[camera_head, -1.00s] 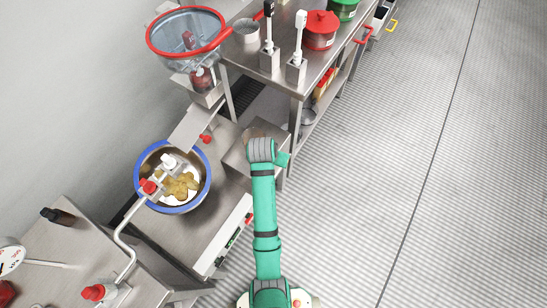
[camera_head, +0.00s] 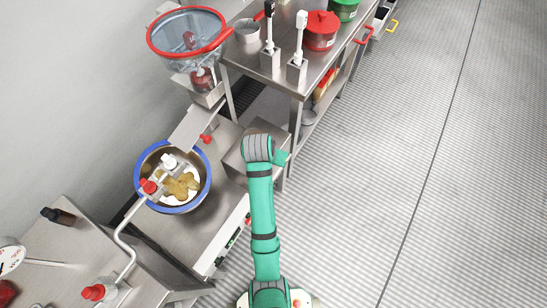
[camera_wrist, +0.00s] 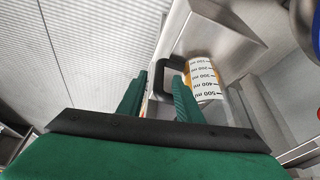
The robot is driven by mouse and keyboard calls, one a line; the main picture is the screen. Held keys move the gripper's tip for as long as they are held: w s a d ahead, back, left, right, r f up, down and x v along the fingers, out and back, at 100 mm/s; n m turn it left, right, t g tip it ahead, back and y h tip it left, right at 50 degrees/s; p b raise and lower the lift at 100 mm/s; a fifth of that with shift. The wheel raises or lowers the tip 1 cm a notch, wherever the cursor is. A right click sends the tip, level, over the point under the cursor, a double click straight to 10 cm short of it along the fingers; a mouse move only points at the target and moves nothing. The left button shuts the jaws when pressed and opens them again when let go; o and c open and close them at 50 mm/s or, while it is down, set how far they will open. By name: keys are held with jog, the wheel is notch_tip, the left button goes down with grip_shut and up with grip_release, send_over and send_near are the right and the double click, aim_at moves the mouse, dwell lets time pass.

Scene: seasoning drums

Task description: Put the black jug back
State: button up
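A measuring jug (camera_wrist: 205,80) with a black handle (camera_wrist: 160,76), a white millilitre scale and amber-brown colouring at its top shows in the wrist view. It stands against a steel surface, right of centre. My gripper (camera_wrist: 160,76) is open, with its two green fingers apart. The upright bar of the handle appears between the fingertips; I cannot tell whether they touch it.
A blue-rimmed drum (camera_head: 205,178) with brown food stands left of my arm. A red-rimmed clear drum (camera_head: 188,34) is behind it. A steel table (camera_head: 290,82) with dispensers and a red pot (camera_head: 321,30) stands at the back. The floor (camera_head: 410,180) to the right is clear.

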jog(key=v, duration=0.6)
jog(key=s+d+f+n+t, duration=0.1)
jog(key=s+f+n+t, duration=0.1)
jog(key=s+f+t, duration=0.3)
jog(key=s+d+f+n, duration=0.2)
jog(key=s, duration=0.5)
jog(key=s+a+r+t+y, duration=0.1)
jog(key=s+a+r+t, duration=0.1)
jog(key=s+r, duration=0.5)
jog(key=s+a+r+n+t+y, duration=0.1)
jog(key=s+a+r+t, duration=0.1)
jog(key=s+r+t, duration=0.2)
jog(key=r+v, duration=0.1)
jog(key=v, duration=0.7)
jog(key=shift+s+a, duration=0.2)
jog(key=shift+s, duration=0.05)
